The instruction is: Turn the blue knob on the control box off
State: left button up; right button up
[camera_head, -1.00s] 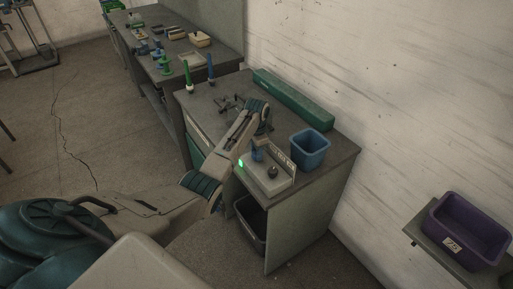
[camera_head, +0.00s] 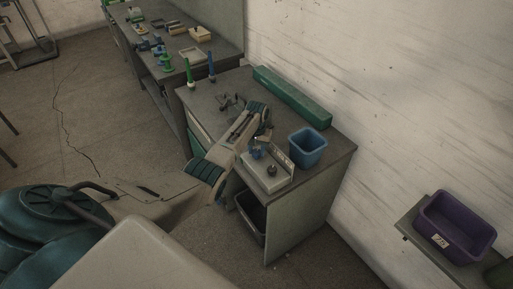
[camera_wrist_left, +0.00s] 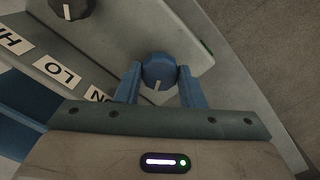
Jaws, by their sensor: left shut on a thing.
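The control box (camera_head: 262,181) is a pale box with a raised label panel, on the near end of the workbench. Its blue knob (camera_wrist_left: 158,70) has a pale pointer line and sits between the two blue fingers of my left gripper (camera_wrist_left: 160,84), which is shut on it. In the head view, my left gripper (camera_head: 258,148) reaches down over the box and partly covers the knob. A dark knob (camera_head: 271,170) stands beside it on the box. My right gripper is not in view.
A blue bin (camera_head: 307,148) stands close behind the box. A long green case (camera_head: 292,97) lies along the wall side of the bench. A dark bin (camera_head: 250,215) sits under the bench. A purple bin (camera_head: 455,227) is on a shelf at right.

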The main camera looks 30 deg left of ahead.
aim_at(257, 151)
pick_arm(q)
jog(key=shift+r+n, duration=0.1)
jog(key=shift+n, duration=0.4)
jog(key=shift+w, duration=0.1)
jog(key=o, duration=1)
notch_tip(257, 151, up, 11)
jog(key=b, duration=0.2)
jog(key=shift+f, duration=0.2)
